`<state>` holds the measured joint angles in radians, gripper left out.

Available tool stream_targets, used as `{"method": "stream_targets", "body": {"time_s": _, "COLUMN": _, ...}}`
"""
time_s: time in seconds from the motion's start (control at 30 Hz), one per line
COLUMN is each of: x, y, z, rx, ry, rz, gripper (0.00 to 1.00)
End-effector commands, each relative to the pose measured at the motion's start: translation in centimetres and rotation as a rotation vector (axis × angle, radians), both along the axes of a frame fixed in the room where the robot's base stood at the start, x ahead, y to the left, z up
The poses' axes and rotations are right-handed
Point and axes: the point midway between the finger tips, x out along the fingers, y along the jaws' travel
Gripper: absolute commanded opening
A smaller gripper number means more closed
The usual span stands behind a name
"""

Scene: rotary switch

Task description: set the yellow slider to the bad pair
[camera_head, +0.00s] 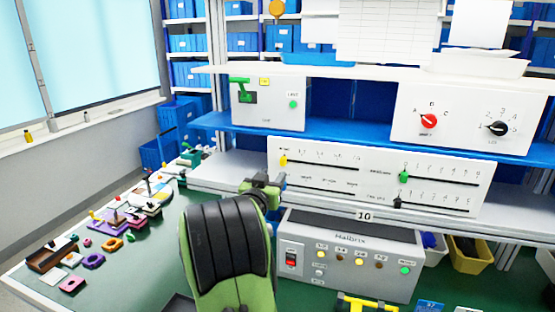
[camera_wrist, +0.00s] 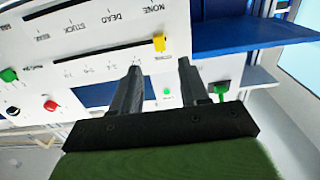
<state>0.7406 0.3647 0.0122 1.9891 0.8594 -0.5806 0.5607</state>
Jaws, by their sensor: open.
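The yellow slider (camera_head: 283,160) sits at the left end of the upper left slot on the white slider panel (camera_head: 375,172). In the wrist view, which is turned over, the yellow slider (camera_wrist: 158,42) stands at the right end of its slot, with small pair-like labels along it, too small to read surely. My gripper (camera_wrist: 159,66) is open and empty, its two dark fingers pointing at the panel either side of the slider's line, apart from it. In the head view my gripper (camera_head: 275,184) is just below the slider, its fingers mostly hidden.
Green and black sliders are farther right on the panel. A switch box with a red knob (camera_head: 429,121) and black knob (camera_head: 498,128) stands on the blue shelf above. Below is a grey box (camera_head: 350,255) with lamps. Loose coloured parts lie at left.

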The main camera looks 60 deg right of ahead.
Motion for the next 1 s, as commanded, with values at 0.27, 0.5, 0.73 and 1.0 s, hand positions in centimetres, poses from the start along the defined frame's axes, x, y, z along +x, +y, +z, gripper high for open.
{"method": "stream_targets", "body": {"time_s": 0.27, "x": 0.9, "y": -6.5, "z": 0.3, "rx": 0.0, "ry": -0.001, "rz": -0.002, "gripper": 0.45}}
{"method": "stream_targets", "body": {"time_s": 0.5, "x": 1.3, "y": -8.4, "z": 0.1, "rx": 0.001, "ry": 0.0, "rz": 0.001, "gripper": 0.45}}
{"method": "stream_targets", "body": {"time_s": 0.73, "x": 1.3, "y": -8.4, "z": 0.0, "rx": 0.001, "ry": 0.0, "rz": 0.001, "gripper": 0.39}}
{"method": "stream_targets", "body": {"time_s": 1.0, "x": 1.3, "y": -8.3, "z": 0.0, "rx": 0.001, "ry": 0.0, "rz": 0.001, "gripper": 0.0}}
